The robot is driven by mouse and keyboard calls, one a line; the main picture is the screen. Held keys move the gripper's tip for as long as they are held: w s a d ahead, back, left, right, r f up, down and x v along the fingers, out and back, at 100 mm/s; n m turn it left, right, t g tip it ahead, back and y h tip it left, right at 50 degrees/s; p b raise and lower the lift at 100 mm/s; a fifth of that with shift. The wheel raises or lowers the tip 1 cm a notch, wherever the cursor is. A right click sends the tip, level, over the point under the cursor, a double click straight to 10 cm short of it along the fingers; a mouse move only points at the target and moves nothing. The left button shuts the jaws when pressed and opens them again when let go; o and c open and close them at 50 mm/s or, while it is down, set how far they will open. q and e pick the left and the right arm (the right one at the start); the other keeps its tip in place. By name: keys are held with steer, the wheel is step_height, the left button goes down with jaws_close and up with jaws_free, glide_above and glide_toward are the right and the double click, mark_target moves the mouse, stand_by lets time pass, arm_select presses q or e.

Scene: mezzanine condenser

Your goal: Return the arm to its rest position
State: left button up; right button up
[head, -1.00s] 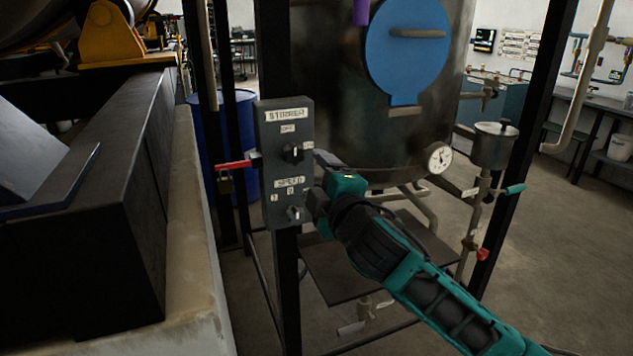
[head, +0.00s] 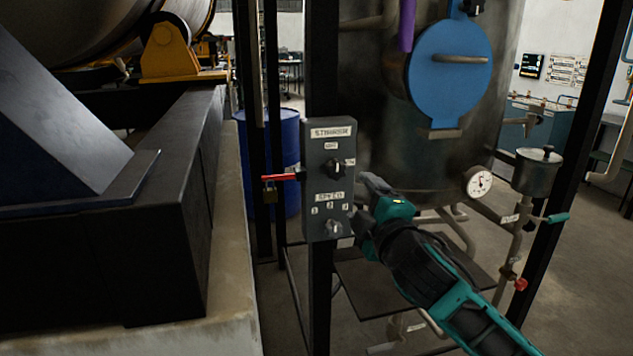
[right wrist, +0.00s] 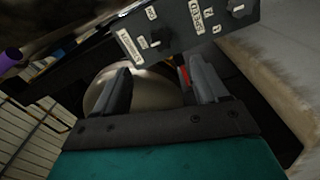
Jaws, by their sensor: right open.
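My right gripper (head: 364,200) is open and empty, just right of the grey stirrer control box (head: 328,180) in the head view. In the right wrist view its two fingers (right wrist: 156,92) stand apart with nothing between them. The box shows at the top of that view (right wrist: 185,28), beyond the fingertips. The box has an upper knob (head: 332,167) under the STIRRER label and a lower knob (head: 333,226) under the SPEED label. I cannot tell for sure whether a finger touches the box. My right arm (head: 440,275) reaches in from the lower right. My left gripper is not in view.
A red handle with a padlock (head: 270,192) sticks out left of the box. Behind stands a steel vessel with a blue hatch (head: 450,75), a gauge (head: 479,182) and pipes. Black frame posts (head: 565,170) flank it. A stone ledge (head: 232,270) and black beam fill the left.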

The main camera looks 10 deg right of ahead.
steer(key=s+a+f+m+g+y, duration=0.1)
steer(key=s+f+m, duration=0.1)
steer(key=f, duration=0.5)
steer(key=s+a+f+m+g, duration=0.1)
steer(key=s+f+g, duration=0.15)
steer(key=f, duration=0.45)
steer(key=s+f+m+g, duration=0.3)
steer(key=s+f+m, duration=0.7)
steer(key=s+f, duration=1)
steer(key=shift+s+d+f+g, duration=0.15)
steer(key=shift+s+f+g, duration=0.2)
steer(key=shift+s, duration=0.45)
